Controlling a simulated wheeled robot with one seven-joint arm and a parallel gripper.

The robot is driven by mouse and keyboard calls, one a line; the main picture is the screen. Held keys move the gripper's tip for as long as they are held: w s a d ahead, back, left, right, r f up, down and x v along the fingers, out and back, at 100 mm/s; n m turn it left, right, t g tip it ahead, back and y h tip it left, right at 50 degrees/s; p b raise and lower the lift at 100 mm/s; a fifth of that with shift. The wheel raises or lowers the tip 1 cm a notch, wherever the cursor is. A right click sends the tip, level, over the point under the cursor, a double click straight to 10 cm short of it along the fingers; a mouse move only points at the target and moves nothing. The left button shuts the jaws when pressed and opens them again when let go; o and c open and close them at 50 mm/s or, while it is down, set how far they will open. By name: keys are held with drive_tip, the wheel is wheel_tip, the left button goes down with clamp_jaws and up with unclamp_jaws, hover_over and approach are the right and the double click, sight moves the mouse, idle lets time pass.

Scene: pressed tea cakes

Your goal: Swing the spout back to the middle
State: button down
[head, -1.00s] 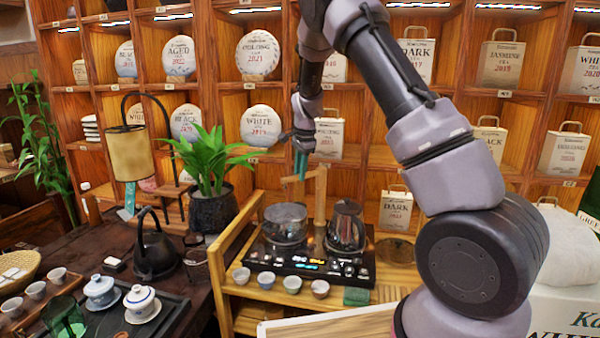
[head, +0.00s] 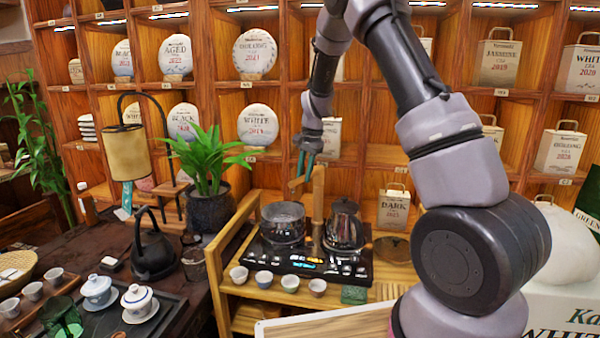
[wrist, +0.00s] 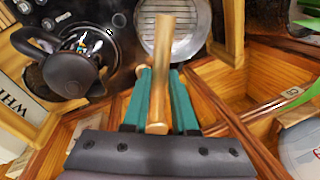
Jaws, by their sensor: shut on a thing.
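The wooden spout (head: 318,205) rises from the black tea stove (head: 265,258) between a glass pot (head: 283,222) and a dark kettle (head: 344,224). Its short top arm points left, toward the glass pot's side. My gripper (head: 303,168) is at this top arm, with its teal fingers shut on it. In the wrist view the spout's wooden bar (wrist: 160,75) runs between the two teal fingers (wrist: 158,103), its far end over the glass pot (wrist: 190,45). The kettle (wrist: 65,68) is at left there. The spout's base is partly hidden.
Several small cups (head: 290,283) and a green block (head: 354,294) line the stove's front. A potted plant (head: 208,170) stands to the left. Shelves with tea cakes and bags (head: 394,208) rise close behind. A round wooden lid (head: 392,249) lies at right.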

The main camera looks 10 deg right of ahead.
drive_tip(key=shift+s+d+n+g+y, duration=0.15)
drive_tip(key=shift+s+d+n, duration=0.2)
drive_tip(key=shift+d+n, duration=0.35)
drive_tip(key=shift+s+d+n+g+y, duration=0.1)
drive_tip(key=shift+s+d+n, duration=0.25)
drive_tip(key=shift+n, duration=0.6)
drive_tip(key=shift+s+d+n+g+y, duration=0.15)
drive_tip(key=shift+s+d+n, duration=0.15)
drive_tip(key=shift+d+n, duration=0.45)
drive_tip(key=shift+a, duration=0.1)
drive_tip(key=c, duration=0.7)
unclamp_jaws()
drive_tip(key=shift+r, duration=0.15)
drive_tip(key=v, duration=1)
drive_tip(key=shift+r, duration=0.3)
drive_tip(key=shift+s+r, duration=0.1)
drive_tip(key=shift+s, duration=0.05)
